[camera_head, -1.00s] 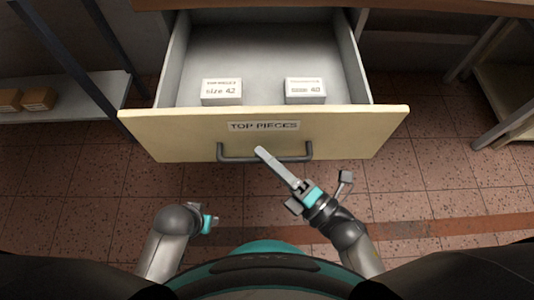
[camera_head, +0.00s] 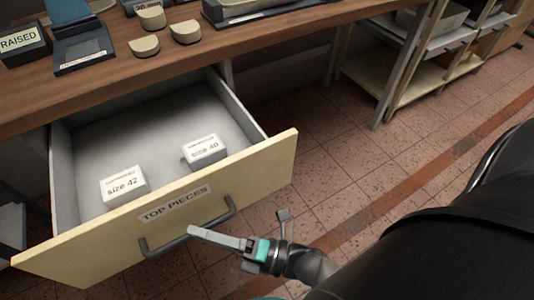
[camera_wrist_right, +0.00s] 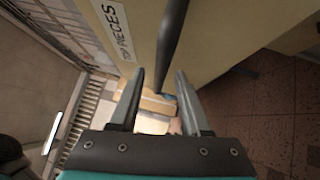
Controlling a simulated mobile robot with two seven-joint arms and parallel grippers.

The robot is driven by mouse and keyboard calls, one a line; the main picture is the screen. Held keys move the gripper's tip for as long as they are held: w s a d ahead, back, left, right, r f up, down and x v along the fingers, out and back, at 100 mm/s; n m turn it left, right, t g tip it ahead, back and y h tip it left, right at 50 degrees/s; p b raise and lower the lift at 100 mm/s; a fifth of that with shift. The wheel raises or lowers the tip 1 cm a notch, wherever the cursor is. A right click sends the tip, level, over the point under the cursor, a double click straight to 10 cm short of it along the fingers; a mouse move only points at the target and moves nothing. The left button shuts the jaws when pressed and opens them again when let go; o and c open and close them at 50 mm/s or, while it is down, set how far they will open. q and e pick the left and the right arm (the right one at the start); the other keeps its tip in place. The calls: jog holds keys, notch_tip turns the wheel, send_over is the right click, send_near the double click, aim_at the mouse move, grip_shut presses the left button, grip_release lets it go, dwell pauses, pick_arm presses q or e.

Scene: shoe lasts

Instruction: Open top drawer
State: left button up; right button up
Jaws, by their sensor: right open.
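The top drawer (camera_head: 100,238), labelled "TOP PIECES", is pulled well out from under the wooden bench. Two white boxes lie in it, marked size 42 (camera_head: 123,186) and size 40 (camera_head: 201,150). Its dark bar handle (camera_head: 187,237) is on the cream front. My right gripper (camera_head: 236,228) is at the handle's right part in the head view. In the right wrist view my right gripper (camera_wrist_right: 157,95) has its fingers apart, with the handle bar (camera_wrist_right: 171,30) ahead and nothing gripped between them. My left gripper is out of view.
The wooden bench top (camera_head: 190,55) holds several beige pieces, a dark box marked "RAISED" (camera_head: 22,44) and a blue-and-dark stand (camera_head: 78,40). A shelf unit (camera_head: 415,75) stands at the back right. The tiled floor right of the drawer is clear.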

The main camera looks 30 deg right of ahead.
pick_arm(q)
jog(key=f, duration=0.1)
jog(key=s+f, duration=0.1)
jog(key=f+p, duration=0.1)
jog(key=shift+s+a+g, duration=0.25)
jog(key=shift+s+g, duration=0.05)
pick_arm(e)
jog(key=v, duration=1.3)
jog(key=shift+d, duration=0.25)
jog(key=shift+s, duration=0.1)
